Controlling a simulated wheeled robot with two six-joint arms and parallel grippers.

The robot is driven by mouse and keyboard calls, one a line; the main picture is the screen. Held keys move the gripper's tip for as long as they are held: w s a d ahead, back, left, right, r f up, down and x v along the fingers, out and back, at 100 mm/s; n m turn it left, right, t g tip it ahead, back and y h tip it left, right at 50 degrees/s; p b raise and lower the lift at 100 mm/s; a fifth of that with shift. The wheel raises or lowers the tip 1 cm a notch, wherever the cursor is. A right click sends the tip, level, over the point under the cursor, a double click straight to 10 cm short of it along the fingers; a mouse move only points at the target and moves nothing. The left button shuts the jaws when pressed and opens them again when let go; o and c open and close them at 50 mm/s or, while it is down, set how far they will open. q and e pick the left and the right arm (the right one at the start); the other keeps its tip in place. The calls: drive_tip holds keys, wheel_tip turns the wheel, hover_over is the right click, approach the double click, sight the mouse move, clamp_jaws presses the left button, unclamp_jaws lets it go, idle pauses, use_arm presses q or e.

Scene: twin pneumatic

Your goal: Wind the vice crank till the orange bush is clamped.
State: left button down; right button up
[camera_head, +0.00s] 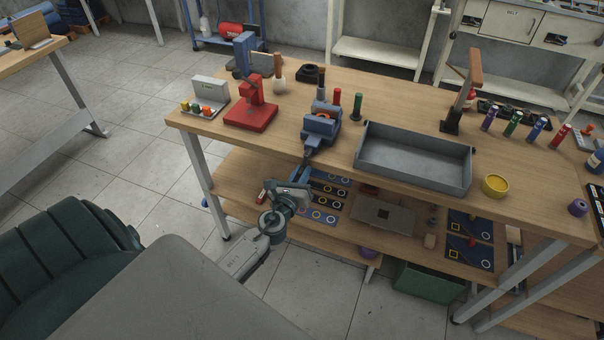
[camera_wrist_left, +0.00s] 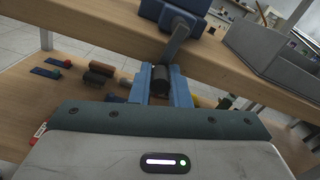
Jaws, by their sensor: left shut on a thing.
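The blue vice (camera_head: 318,131) stands at the front edge of the workbench, and its underside shows in the wrist view (camera_wrist_left: 168,14). The orange bush (camera_head: 322,114) shows at the top of the vice; whether the jaws touch it is too small to tell. The vice crank (camera_head: 309,157) reaches down in front of the bench edge; its grey arm (camera_wrist_left: 178,42) ends in a dark handle (camera_wrist_left: 166,78). My left gripper (camera_head: 300,175) is shut on that handle, with a blue finger on each side (camera_wrist_left: 165,88). My right gripper is not in view.
A grey tray (camera_head: 412,179) stands right of the vice, and a red press (camera_head: 250,116) stands to its left. The workbench edge (camera_wrist_left: 92,32) and lower shelf (camera_head: 238,190) are close to my left arm. A yellow cup (camera_head: 495,186) stands farther right.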

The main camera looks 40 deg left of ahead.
use_arm(q)
drive_tip(key=c, duration=1.5)
unclamp_jaws()
drive_tip(key=shift+o, duration=0.6)
drive_tip(key=shift+a, duration=0.1)
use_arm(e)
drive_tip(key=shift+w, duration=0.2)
use_arm(q)
drive_tip(key=shift+s, duration=0.1)
